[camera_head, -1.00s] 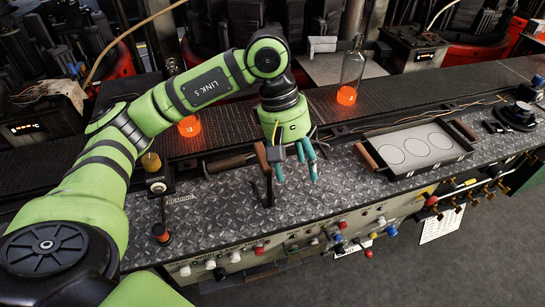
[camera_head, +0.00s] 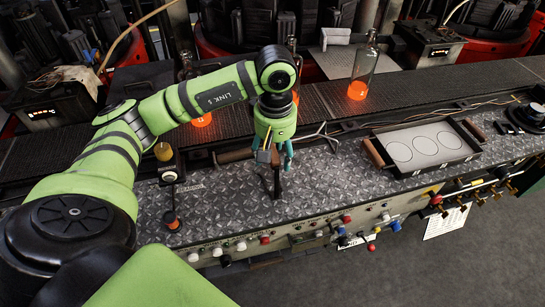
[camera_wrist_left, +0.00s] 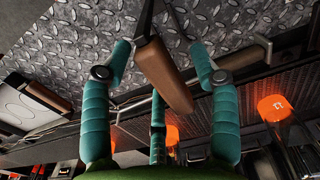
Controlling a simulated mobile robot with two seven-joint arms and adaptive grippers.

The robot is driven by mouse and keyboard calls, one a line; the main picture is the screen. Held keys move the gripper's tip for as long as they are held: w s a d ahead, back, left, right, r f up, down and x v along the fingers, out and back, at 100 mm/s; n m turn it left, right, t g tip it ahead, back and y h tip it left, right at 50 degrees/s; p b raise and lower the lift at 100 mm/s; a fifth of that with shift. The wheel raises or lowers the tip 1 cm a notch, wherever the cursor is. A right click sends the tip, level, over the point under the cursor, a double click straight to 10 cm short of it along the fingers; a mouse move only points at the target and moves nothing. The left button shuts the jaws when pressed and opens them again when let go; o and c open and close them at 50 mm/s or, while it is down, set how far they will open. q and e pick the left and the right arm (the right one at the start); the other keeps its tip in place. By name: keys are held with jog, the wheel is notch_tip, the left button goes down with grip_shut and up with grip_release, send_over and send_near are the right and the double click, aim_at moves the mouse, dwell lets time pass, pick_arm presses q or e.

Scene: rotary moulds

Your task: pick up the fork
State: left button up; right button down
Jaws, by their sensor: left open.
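My left gripper (camera_head: 275,158) is open above the diamond-plate bench. In the wrist view its teal fingers (camera_wrist_left: 160,75) are spread around a wooden handle (camera_wrist_left: 163,72) with dark metal running from it; no clear grip shows. In the head view this tool's dark metal part (camera_head: 277,182) stands under the gripper. A second wooden handle (camera_head: 235,155) lies at the bench's back edge, and thin metal prongs (camera_head: 322,132) show right of the gripper. They look like a fork, its middle hidden by the gripper. Which tool is the fork is not certain. My right gripper is out of view.
A tray with three circles (camera_head: 423,147) sits to the right on the bench. Glowing orange glass stands behind, with a tall bottle (camera_head: 362,70). Knobs line the bench's front panel (camera_head: 300,238). The bench's front middle is fairly clear.

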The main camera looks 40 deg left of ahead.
pick_arm(q)
grip_shut()
jog(key=shift+r, duration=0.15)
